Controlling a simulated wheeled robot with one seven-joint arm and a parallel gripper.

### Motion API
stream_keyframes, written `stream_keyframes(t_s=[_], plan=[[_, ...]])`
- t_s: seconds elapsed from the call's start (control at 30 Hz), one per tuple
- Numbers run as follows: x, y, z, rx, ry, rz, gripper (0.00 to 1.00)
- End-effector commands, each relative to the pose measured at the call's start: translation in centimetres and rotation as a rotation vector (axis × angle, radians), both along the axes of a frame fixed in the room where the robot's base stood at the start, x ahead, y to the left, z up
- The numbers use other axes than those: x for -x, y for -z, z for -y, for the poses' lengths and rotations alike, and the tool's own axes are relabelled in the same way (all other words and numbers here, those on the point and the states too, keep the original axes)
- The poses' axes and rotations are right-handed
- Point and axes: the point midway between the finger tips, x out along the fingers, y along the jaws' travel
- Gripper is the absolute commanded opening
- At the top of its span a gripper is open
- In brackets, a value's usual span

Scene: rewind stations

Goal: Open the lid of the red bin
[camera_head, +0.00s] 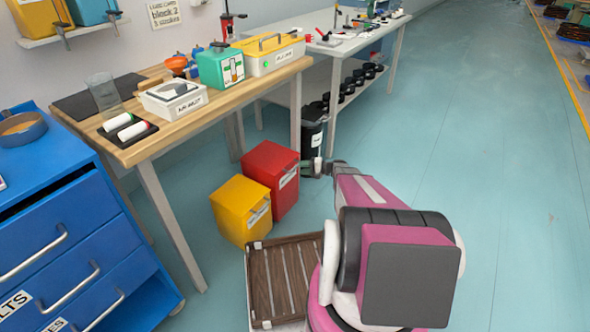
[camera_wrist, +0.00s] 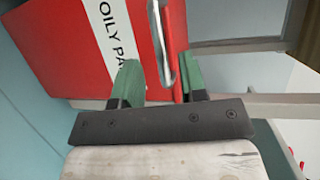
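The red bin (camera_head: 270,180) stands on the floor beside the yellow bin, its top closed in the head view. In the wrist view, the red bin (camera_wrist: 72,50) fills the upper left, with a white label reading "OILY PA…" cut off. A grey metal loop, like a handle or lid edge (camera_wrist: 163,45), runs along its side. My gripper (camera_wrist: 160,80) is open, its two green fingers apart near the bin's label side. The grey loop's lower end shows between the fingers; I cannot tell whether they touch it. In the head view, my gripper (camera_head: 314,168) is small, right of the red bin.
The yellow bin (camera_head: 241,209) stands in front-left of the red bin. A black bin (camera_head: 313,132) stands behind my gripper. A brown slatted crate (camera_head: 283,278) lies near my base. The wooden workbench (camera_head: 150,147) is at left. The floor at right is clear.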

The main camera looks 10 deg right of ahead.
Motion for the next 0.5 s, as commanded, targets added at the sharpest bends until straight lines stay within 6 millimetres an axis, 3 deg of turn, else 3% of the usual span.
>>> stream_keyframes(t_s=[0.23, 0.5], plan=[[-1.4, 0.7, -3.3, 0.0, -0.001, 0.0, 0.39], [-1.8, 0.9, -4.4, 0.001, 0.001, -0.001, 0.39]])
